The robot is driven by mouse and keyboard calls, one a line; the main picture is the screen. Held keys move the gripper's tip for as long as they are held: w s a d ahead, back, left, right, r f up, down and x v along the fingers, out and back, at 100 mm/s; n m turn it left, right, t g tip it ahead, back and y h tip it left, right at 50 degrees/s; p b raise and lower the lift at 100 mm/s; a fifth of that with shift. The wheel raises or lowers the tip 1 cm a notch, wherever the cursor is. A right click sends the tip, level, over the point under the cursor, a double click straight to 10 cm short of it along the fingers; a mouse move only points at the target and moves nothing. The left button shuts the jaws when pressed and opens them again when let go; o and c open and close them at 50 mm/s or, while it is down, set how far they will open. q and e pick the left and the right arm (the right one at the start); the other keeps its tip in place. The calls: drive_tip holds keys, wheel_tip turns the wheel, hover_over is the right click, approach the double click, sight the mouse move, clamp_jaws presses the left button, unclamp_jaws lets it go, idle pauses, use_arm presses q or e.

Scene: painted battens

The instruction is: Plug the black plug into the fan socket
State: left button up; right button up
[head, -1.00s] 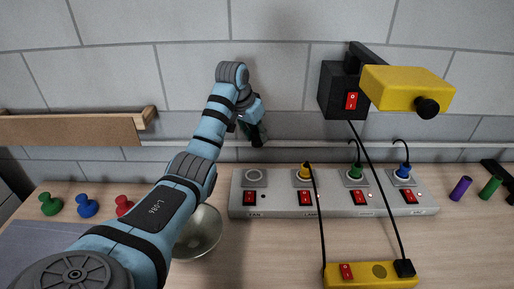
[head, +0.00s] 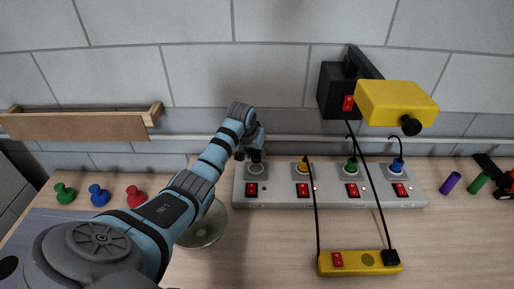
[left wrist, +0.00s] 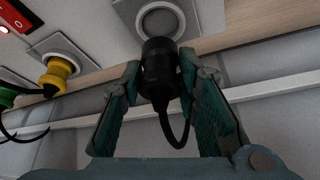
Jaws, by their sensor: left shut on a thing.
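The black plug (left wrist: 160,72) is held between the fingers of my left gripper (left wrist: 158,80), with its cord looping back toward the wrist. In the head view, my left gripper (head: 250,147) is low over the left end of the grey power strip (head: 328,200). The leftmost socket (head: 256,172) is empty and lies just below the plug. In the left wrist view, the round socket (left wrist: 160,20) is just beyond the plug's front end. I cannot tell whether they touch. The label under the socket is too small to read. My right gripper is not in view.
A yellow plug (head: 303,168), green plug (head: 351,165) and blue plug (head: 397,165) fill the other sockets. Cords hang to a yellow power block (head: 340,268) in front. A metal bowl (head: 207,228) sits beneath my left arm. A yellow lamp head (head: 395,103) stands at right.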

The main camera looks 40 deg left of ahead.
sight(254, 161)
use_arm(q)
drive_tip(key=shift+f, duration=1.7)
drive_tip(key=shift+s, duration=0.25)
drive_tip(key=shift+f+b, duration=0.4)
drive_tip(key=shift+f, duration=0.35)
idle(0.6)
drive_tip(key=o, duration=1.2)
drive_tip(key=shift+d, duration=0.15)
drive_tip(key=shift+c, duration=0.2)
drive_tip(key=shift+f, duration=0.1)
drive_tip(key=shift+a, duration=0.2)
drive_tip(key=v, duration=1.2)
